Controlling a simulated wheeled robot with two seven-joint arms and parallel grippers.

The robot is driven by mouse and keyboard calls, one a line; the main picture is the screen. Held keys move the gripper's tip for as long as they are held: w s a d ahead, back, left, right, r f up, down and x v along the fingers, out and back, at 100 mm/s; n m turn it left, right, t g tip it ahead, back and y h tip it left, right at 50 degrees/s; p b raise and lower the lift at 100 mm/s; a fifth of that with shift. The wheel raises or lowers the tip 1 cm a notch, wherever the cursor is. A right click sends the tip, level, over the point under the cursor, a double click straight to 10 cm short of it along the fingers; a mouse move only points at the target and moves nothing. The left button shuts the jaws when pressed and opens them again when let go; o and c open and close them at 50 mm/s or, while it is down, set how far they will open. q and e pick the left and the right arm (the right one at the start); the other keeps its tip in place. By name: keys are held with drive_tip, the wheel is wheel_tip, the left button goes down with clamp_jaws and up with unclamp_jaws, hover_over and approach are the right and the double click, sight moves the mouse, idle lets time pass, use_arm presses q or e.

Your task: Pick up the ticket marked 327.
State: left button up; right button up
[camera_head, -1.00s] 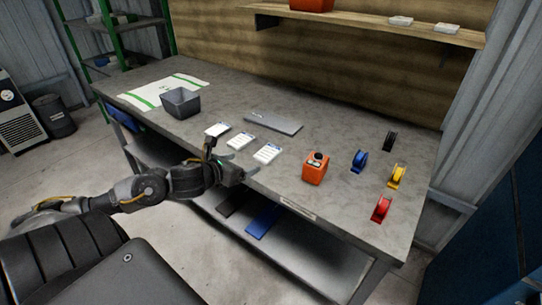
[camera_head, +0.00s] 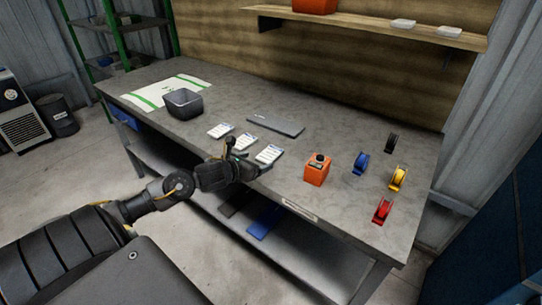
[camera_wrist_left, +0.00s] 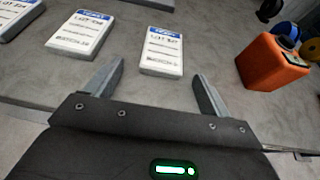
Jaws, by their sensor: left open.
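Three white tickets with blue headers lie in a row on the grey workbench (camera_head: 340,210): a left ticket (camera_head: 221,130), a middle ticket (camera_head: 244,141) and a right ticket (camera_head: 269,154). In the left wrist view the right ticket (camera_wrist_left: 162,52) lies just ahead of my open left gripper (camera_wrist_left: 158,72), roughly centred between its fingertips. The middle ticket (camera_wrist_left: 80,35) is left of the fingers, and the left ticket (camera_wrist_left: 16,17) is cut off. Their lot numbers are too blurred to read surely. In the head view my left gripper (camera_head: 248,158) is empty at the bench's front edge.
An orange device (camera_head: 317,169) stands right of the tickets, with blue (camera_head: 361,163), yellow (camera_head: 397,178) and red (camera_head: 382,210) tape dispensers beyond. A flat grey plate (camera_head: 276,125) lies behind the tickets. A grey bin (camera_head: 183,104) stands to the left.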

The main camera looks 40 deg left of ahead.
sight(264, 158)
use_arm(q)
drive_tip(key=x, duration=0.2)
drive_tip(key=shift+w+d+f, duration=0.1)
drive_tip(key=shift+w+d, duration=0.05)
drive_tip(key=shift+w, duration=0.2)
drive_tip(key=shift+w+f, duration=0.2)
drive_tip(key=shift+w, duration=0.15)
use_arm(e)
drive_tip(key=shift+s+d+r, duration=0.15)
drive_tip(key=shift+s+r, duration=0.1)
drive_tip(key=shift+s, duration=0.15)
drive_tip(key=shift+s, duration=0.1)
use_arm(q)
drive_tip(key=c, duration=1.1)
drive_tip(key=shift+r, duration=0.1)
